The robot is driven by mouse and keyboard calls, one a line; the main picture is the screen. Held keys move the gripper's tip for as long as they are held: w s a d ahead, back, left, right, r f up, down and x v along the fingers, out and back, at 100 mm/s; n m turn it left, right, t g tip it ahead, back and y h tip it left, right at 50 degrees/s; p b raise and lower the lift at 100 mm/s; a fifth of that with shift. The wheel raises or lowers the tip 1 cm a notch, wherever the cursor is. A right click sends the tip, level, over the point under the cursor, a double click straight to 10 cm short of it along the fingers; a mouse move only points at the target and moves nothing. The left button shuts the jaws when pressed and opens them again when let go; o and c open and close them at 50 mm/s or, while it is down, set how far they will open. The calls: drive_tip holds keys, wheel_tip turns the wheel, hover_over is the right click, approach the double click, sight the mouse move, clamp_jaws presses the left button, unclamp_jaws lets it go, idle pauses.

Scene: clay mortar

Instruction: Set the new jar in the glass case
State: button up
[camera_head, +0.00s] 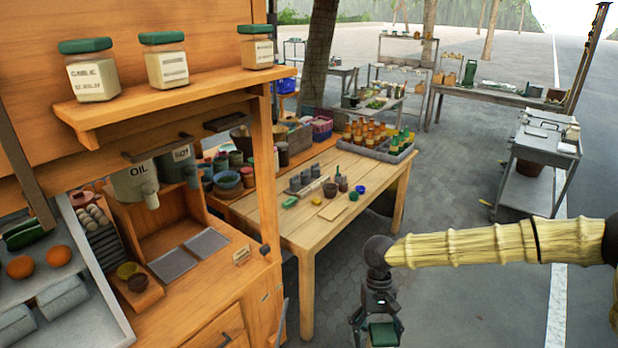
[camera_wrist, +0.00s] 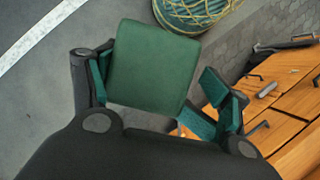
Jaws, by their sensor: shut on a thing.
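My gripper (camera_head: 378,316) is at the bottom of the head view, right of the wooden table and over the pavement. It is shut on a jar with a green lid (camera_head: 384,334); the jar's body is cut off by the frame. In the wrist view the green lid (camera_wrist: 153,65) lies between the fingers of my gripper (camera_wrist: 155,85), and the jar below it is hidden. A grey-framed case (camera_head: 85,262) with vegetables stands at the left edge of the head view; I cannot tell whether it is the glass case.
Three green-lidded jars, one of them (camera_head: 166,62), stand on a wooden shelf (camera_head: 160,98) above the stall counter (camera_head: 215,290). The wooden table (camera_head: 310,228) holds small pots and bottles. A grey cart (camera_head: 540,150) stands at right. Pavement between is free.

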drive_tip(key=shift+s+a, duration=0.15)
drive_tip(key=shift+a, duration=0.2)
drive_tip(key=shift+d+r, duration=0.1)
drive_tip(key=shift+d, duration=0.15)
drive_tip(key=shift+w+d, duration=0.15)
drive_tip(key=shift+w, duration=0.05)
wheel_tip(320, 180, down, 14)
drive_tip(key=b, duration=1.3)
drive_tip(key=shift+b, duration=0.4)
drive_tip(key=shift+d, duration=0.1)
